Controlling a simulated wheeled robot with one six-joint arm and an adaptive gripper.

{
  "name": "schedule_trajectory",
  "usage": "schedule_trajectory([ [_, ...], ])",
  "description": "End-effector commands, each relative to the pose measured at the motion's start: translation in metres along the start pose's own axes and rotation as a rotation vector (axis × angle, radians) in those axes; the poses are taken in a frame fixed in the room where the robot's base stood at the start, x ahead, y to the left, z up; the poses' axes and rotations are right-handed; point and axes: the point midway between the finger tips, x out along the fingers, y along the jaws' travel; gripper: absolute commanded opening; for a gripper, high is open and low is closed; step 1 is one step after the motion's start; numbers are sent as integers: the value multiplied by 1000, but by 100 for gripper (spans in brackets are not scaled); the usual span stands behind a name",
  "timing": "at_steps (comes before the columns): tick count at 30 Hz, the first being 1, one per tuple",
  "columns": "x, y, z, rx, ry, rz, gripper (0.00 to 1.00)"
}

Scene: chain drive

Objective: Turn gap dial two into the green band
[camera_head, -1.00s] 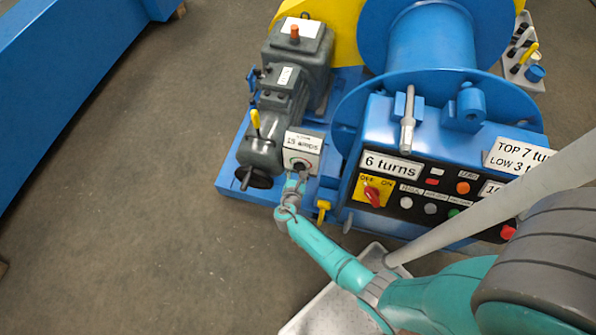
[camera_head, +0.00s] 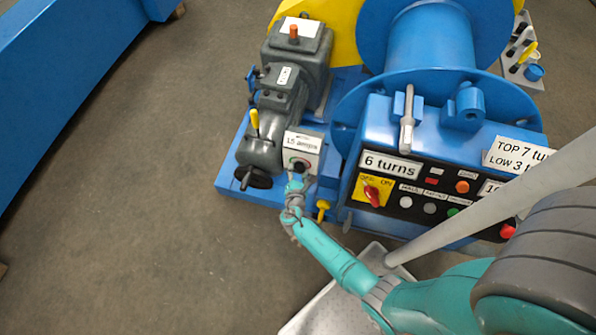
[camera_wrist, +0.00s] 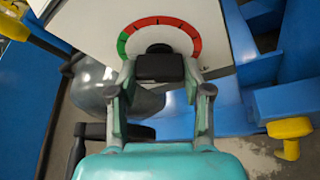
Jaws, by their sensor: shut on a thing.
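The dial (camera_wrist: 195,42) is a pale round face with a curved scale in the wrist view, green at the left end and red over the top and right. Its black knob (camera_wrist: 160,67) is between the fingers of my gripper (camera_wrist: 160,82), which is shut on it. No pointer is clear, so I cannot tell which band the knob points to. In the head view the dial is on the front of a white box (camera_head: 303,141) beside the grey motor, and my gripper (camera_head: 297,170) hides part of it. The box's label is too small to read surely.
A dark handwheel (camera_head: 253,178) is left of my gripper. The control panel (camera_head: 410,185) is farther right. Open floor lies at left.

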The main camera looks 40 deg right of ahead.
Motion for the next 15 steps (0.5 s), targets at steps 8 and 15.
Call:
schedule_trajectory([
  [8,0,0,0,-1,1,0,75],
  [15,-1,0,0,-1,0,0,75],
])
